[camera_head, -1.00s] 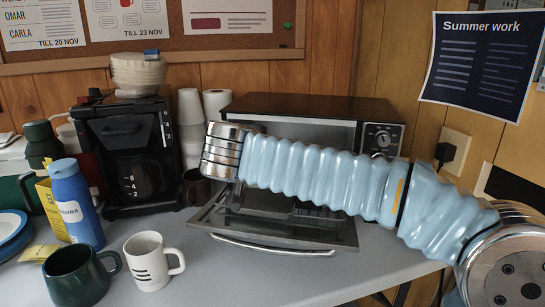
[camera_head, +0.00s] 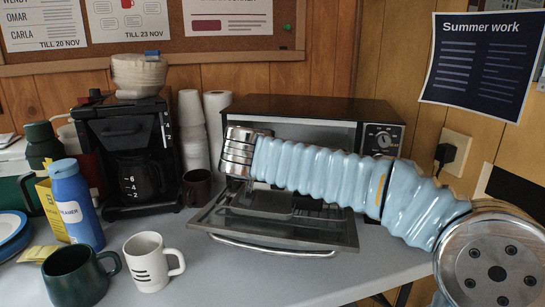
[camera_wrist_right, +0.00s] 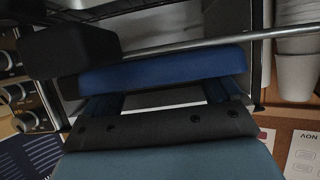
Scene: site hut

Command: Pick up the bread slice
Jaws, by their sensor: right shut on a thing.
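My right arm (camera_head: 320,172) comes in from the right in the head view and ends at its metal wrist (camera_head: 238,152) in front of the toaster oven (camera_head: 310,108). The oven door (camera_head: 330,232) is folded down. In the right wrist view my right gripper (camera_wrist_right: 160,72) shows as a blue bar on a dark mount. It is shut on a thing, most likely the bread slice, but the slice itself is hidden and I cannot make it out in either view. My left gripper is not in view.
Left of the oven are stacked paper cups (camera_head: 192,128), a brown mug (camera_head: 197,187) and a coffee maker (camera_head: 128,150). A white mug (camera_head: 150,262), a green mug (camera_head: 75,275) and a blue bottle (camera_head: 75,205) stand at the front left. Grey counter is clear around the door's front.

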